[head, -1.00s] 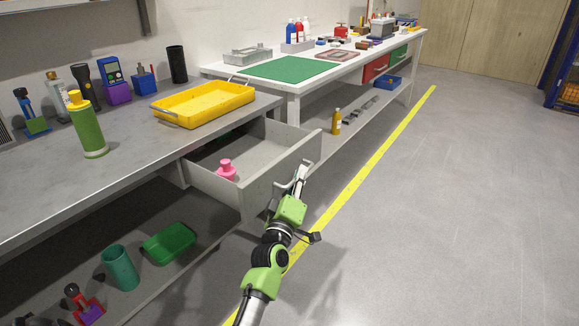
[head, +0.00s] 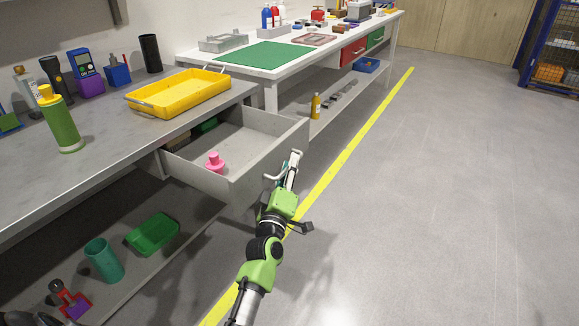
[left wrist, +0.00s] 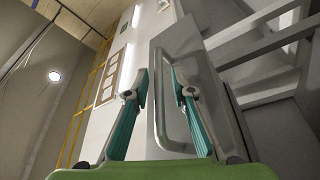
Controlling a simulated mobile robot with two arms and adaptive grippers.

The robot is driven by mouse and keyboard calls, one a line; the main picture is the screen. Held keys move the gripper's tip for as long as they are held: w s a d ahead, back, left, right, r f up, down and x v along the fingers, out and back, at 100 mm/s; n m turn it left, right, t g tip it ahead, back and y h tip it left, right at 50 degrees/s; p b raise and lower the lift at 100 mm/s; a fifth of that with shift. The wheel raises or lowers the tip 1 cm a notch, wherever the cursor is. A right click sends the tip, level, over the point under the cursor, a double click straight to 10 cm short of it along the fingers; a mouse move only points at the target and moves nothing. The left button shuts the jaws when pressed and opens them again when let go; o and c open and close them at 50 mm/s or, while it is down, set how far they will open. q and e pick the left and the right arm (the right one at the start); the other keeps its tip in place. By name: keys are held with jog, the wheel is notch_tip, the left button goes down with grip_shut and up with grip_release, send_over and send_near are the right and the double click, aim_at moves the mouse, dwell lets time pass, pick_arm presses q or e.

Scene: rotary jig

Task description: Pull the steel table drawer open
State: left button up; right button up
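The steel table (head: 110,135) stands at the left in the head view. Its grey drawer (head: 262,160) is pulled well out, with a pink bottle-like item (head: 215,163) and a green item (head: 206,126) inside. My left gripper (head: 287,168) is at the drawer front's outer face, by the handle. In the left wrist view the metal bar handle (left wrist: 161,118) lies between the two fingers of my left gripper (left wrist: 160,82). The fingers stand apart, with gaps beside the bar, and are not closed on it. My right gripper is not in view.
A yellow tray (head: 180,94) and a green bottle (head: 60,120) stand on the tabletop. A green bin (head: 153,234) and a teal cup (head: 103,260) are on the lower shelf. A white workbench (head: 270,80) stands behind. The floor at the right is clear.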

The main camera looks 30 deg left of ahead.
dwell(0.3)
pick_arm(q)
jog(key=v, duration=1.2)
